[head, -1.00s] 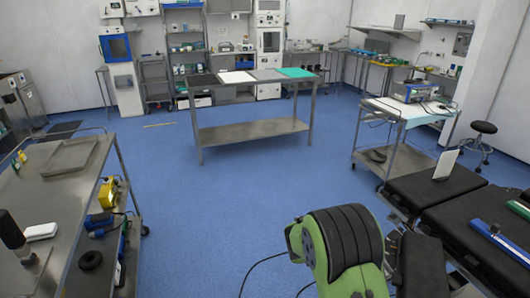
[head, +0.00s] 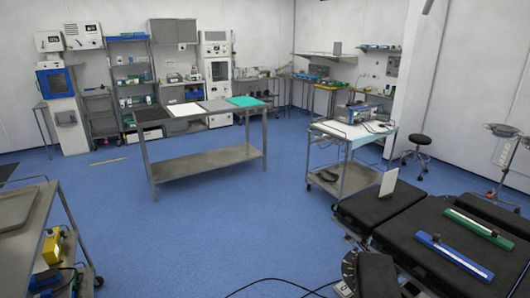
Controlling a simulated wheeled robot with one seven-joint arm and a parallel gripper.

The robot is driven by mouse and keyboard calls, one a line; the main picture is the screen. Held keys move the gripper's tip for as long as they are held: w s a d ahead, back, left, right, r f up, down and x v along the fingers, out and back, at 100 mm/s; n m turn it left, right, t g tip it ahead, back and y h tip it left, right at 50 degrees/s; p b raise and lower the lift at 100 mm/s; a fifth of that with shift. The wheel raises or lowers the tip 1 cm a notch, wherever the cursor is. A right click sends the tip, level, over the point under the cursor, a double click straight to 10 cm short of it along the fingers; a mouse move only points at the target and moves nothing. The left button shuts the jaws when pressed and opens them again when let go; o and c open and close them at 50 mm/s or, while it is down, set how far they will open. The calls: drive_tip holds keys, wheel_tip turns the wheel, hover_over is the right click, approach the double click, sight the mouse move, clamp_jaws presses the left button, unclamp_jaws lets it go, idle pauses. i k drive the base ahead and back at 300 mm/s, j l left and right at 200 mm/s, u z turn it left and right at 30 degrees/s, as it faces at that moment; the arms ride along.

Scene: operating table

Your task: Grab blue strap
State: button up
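The blue strap (head: 454,259) is a long flat blue bar with a pale strip along it. It lies on the black padded operating table (head: 408,243) at the lower right of the head view. A similar green strap (head: 484,228) lies behind and to the right of it, apart from it, on the same padding. My gripper is not in view.
A white upright panel (head: 388,182) stands at the operating table's left end. A wheeled cart (head: 345,180) with a device stands beyond it. A steel table (head: 205,163) stands mid-room, another (head: 30,215) at left. Blue floor between is open; a black cable (head: 270,284) crosses the bottom.

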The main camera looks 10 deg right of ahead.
sight(465, 263)
drive_tip(key=z, duration=1.75)
drive_tip(key=i+j+z, duration=0.1)
drive_tip(key=j, duration=0.25)
drive_tip(key=i+j, duration=0.25)
drive_tip(key=i+j+z, duration=0.15)
drive_tip(key=j, duration=0.35)
drive_tip(key=i+j, duration=0.2)
drive_tip(key=j, duration=0.15)
drive_tip(key=i+j+z, duration=0.15)
drive_tip(key=j, duration=0.25)
drive_tip(key=i+j+z, duration=0.1)
drive_tip(key=j, duration=0.3)
drive_tip(key=i+j, duration=0.15)
drive_tip(key=j, duration=0.25)
drive_tip(key=i+j+z, duration=0.15)
drive_tip(key=j, duration=0.25)
drive_tip(key=i, duration=0.45)
